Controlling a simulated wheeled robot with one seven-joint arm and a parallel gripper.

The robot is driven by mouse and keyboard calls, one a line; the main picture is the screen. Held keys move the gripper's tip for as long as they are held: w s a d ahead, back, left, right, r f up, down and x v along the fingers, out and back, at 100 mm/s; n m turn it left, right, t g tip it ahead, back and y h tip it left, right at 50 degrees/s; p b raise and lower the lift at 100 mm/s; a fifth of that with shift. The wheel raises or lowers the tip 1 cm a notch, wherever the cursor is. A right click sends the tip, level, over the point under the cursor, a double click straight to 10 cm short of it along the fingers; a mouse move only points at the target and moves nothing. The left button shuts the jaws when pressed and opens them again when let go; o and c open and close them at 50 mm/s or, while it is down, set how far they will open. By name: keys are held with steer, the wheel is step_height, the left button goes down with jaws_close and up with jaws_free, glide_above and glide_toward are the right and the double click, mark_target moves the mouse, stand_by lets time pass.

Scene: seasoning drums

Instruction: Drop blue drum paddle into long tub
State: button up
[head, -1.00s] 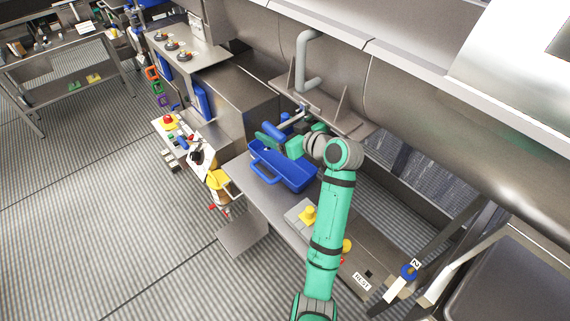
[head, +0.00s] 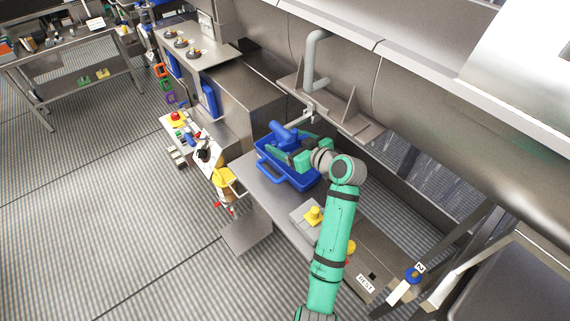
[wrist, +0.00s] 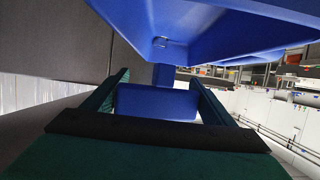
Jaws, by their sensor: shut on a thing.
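The long tub (head: 271,176) is a blue open tray on the steel bench in the head view. My gripper (head: 277,149) is over the tub's far part, with its fingers closed on the blue drum paddle (head: 284,131). In the wrist view, a blue piece of the paddle (wrist: 155,103) sits between the two dark green fingers. A large blue surface with a corner, which looks like the tub (wrist: 215,30), fills the top of the wrist view. The arm and gripper hide part of the tub's inside. I cannot tell whether the paddle touches the tub.
A yellow knob (head: 314,214) on a steel plate stands on the bench nearer to me. A grey bent pipe (head: 316,60) and steel brackets stand behind the tub, beside the big drum. A control panel with a red button (head: 176,117) is at left. The floor at lower left is clear.

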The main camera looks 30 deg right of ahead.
steer(key=o, duration=1.2)
steer(key=shift+c, duration=0.2)
steer(key=a+v, duration=0.1)
steer(key=v, duration=0.9)
steer(key=shift+s+d+r, duration=0.15)
steer(key=shift+s+d, duration=0.2)
steer(key=shift+d, duration=0.15)
steer(key=shift+w, duration=0.1)
